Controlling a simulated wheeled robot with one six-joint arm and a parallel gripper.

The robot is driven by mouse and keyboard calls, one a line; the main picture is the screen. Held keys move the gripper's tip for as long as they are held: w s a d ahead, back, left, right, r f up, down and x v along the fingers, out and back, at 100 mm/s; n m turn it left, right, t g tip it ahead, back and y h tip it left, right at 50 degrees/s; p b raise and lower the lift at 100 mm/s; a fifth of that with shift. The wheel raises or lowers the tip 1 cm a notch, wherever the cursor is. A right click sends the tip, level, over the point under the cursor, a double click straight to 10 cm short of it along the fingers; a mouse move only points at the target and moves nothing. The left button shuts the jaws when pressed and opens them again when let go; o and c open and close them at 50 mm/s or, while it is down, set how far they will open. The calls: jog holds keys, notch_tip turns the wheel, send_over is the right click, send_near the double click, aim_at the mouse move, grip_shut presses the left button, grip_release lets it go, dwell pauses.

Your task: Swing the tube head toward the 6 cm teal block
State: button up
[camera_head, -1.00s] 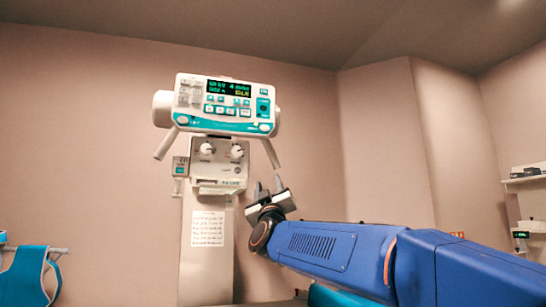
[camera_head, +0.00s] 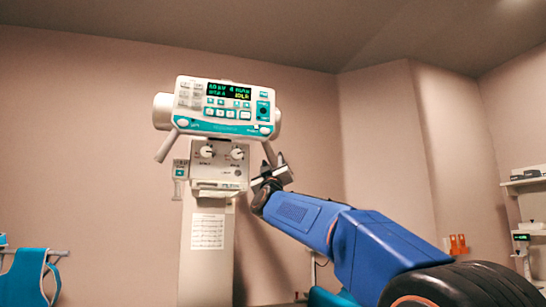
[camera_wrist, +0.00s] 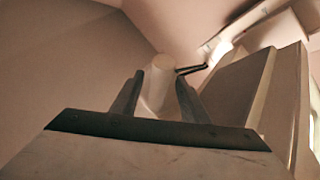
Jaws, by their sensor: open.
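The tube head (camera_head: 225,107) is a white unit with a teal-edged control panel and a lit display, on a pale column in the head view. A pale handle hangs from each side, a left handle (camera_head: 166,145) and a right handle (camera_head: 270,153). My gripper (camera_head: 272,166) is open at the lower end of the right handle. In the wrist view a pale rounded bar (camera_wrist: 158,78) shows between the two dark fingers; I cannot tell whether they touch it. I cannot make out the 6 cm teal block in either view.
A shelf (camera_head: 525,182) with small devices is on the right wall. A teal cloth-like item (camera_head: 25,275) hangs on a rail at lower left. The wall left of the column looks clear. A teal surface (camera_head: 330,298) shows partly under my arm.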

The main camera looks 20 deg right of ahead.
jog(key=shift+x, duration=2.75)
